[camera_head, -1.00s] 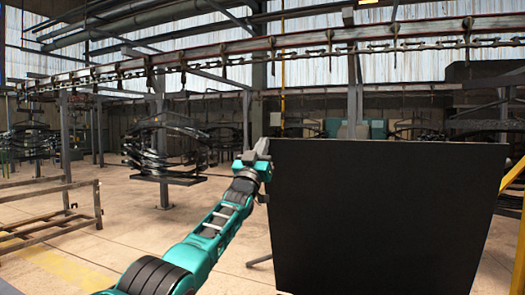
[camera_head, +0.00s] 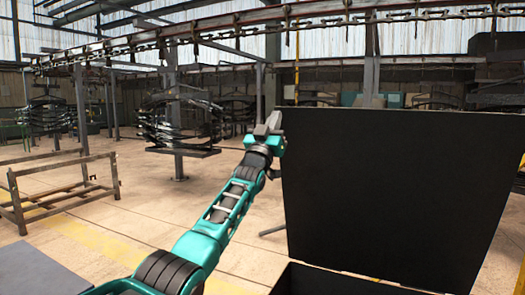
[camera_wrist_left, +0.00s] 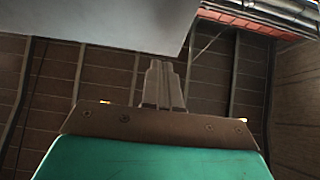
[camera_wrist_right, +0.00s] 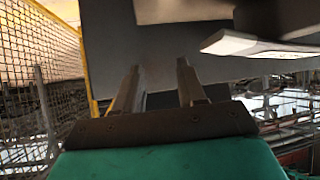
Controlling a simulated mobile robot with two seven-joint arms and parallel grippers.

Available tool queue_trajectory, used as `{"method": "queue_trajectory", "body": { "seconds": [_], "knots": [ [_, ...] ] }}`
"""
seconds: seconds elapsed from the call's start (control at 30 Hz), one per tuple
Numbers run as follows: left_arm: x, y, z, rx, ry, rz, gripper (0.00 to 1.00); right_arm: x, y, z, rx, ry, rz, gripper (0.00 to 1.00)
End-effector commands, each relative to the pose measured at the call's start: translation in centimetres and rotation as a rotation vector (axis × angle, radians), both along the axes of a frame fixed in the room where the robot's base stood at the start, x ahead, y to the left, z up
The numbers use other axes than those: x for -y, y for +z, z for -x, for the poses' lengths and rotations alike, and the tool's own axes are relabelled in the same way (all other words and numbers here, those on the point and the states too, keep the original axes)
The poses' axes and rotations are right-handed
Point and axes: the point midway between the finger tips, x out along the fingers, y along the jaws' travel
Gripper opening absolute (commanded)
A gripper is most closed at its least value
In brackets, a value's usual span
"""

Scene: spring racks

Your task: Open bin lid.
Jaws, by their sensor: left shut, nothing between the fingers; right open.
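The bin lid (camera_head: 395,185) is a large black panel standing raised, nearly upright, on the right of the head view. Below it shows the dark bin (camera_head: 340,281), cut off by the bottom edge. My left gripper (camera_head: 272,121) is at the lid's upper left corner; I cannot tell if they touch. In the left wrist view its fingers (camera_wrist_left: 163,68) are together and empty, below a grey panel (camera_wrist_left: 100,22) that may be the lid. In the right wrist view my right gripper (camera_wrist_right: 157,78) is open, with a dark grey surface beyond it. The head view does not show my right gripper.
A low metal frame (camera_head: 62,187) stands on the left floor. A rack of dark springs (camera_head: 180,122) hangs behind. A yellow mesh fence (camera_wrist_right: 45,45) and a pale flat edge (camera_wrist_right: 255,45) show in the right wrist view. The floor left of my arm is mostly clear.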

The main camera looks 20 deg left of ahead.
Motion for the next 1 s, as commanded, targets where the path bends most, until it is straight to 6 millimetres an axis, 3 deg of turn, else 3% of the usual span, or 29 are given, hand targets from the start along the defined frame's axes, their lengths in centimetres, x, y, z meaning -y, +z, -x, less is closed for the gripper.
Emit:
{"method": "queue_trajectory", "body": {
  "seconds": [0.7,1.0],
  "knots": [
    [0.0,-5.8,6.9,0.000,-0.001,0.001,0.00,0.0,-1.3,0.0,0.000,0.000,0.000,0.40],
    [0.0,-6.8,8.2,0.000,0.001,0.001,0.00,0.0,-1.4,0.0,0.000,0.000,0.000,0.40]
  ]
}}
